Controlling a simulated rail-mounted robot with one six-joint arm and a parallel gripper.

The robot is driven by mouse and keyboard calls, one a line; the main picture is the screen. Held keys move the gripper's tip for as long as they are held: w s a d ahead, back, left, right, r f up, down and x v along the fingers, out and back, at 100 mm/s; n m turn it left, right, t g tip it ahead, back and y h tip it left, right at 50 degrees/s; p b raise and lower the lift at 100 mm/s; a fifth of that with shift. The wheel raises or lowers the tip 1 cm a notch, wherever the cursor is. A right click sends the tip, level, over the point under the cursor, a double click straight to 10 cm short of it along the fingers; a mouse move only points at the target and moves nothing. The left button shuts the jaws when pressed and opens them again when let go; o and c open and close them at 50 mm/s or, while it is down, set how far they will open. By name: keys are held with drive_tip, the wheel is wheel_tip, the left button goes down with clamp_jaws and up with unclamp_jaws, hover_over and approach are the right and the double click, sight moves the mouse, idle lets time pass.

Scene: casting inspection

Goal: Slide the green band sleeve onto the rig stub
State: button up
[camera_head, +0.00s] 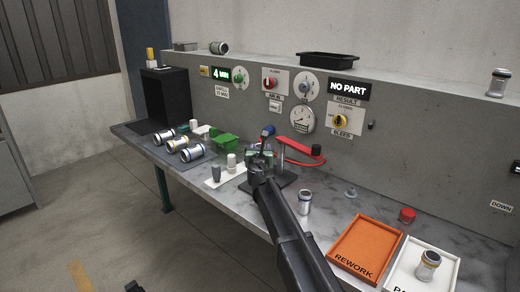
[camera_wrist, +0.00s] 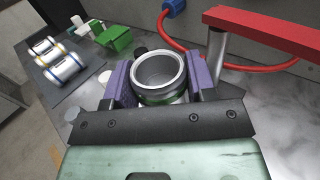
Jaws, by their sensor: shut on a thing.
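The green band sleeve (camera_wrist: 160,92) is an open metal cylinder with a green stripe low on its wall. In the wrist view it stands between the two purple finger pads of my gripper (camera_wrist: 161,84), which is shut on it. In the head view my gripper (camera_head: 262,158) is over the rig's dark base plate (camera_head: 286,184), left of the rig's red lever arm (camera_head: 296,145). The lever arm (camera_wrist: 270,32) also shows in the wrist view, to the right of the sleeve. The rig stub is hidden, so I cannot tell whether the sleeve is around it.
Several banded sleeves (camera_head: 192,153) lie on a dark mat at the left, near a green box (camera_head: 225,141). A small cylinder (camera_head: 305,202) stands right of my arm. The orange rework tray (camera_head: 336,262) and a white tray (camera_head: 392,278) holding a sleeve (camera_head: 428,266) are front right.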

drive_tip(key=shift+a, duration=0.15)
drive_tip(key=shift+s+d+r, duration=0.15)
drive_tip(key=shift+s+d, duration=0.05)
drive_tip(key=shift+d, duration=0.05)
wheel_tip(320, 180, down, 6)
drive_tip(key=b, duration=0.6)
drive_tip(key=shift+f+b, duration=1.6)
drive_tip(key=shift+f, duration=0.1)
idle(2.3)
drive_tip(key=o, duration=1.2)
drive_tip(key=shift+r, duration=0.1)
drive_tip(key=shift+o, duration=0.2)
drive_tip(key=s, duration=1.1)
drive_tip(key=shift+d, duration=0.3)
drive_tip(key=shift+w, duration=0.1)
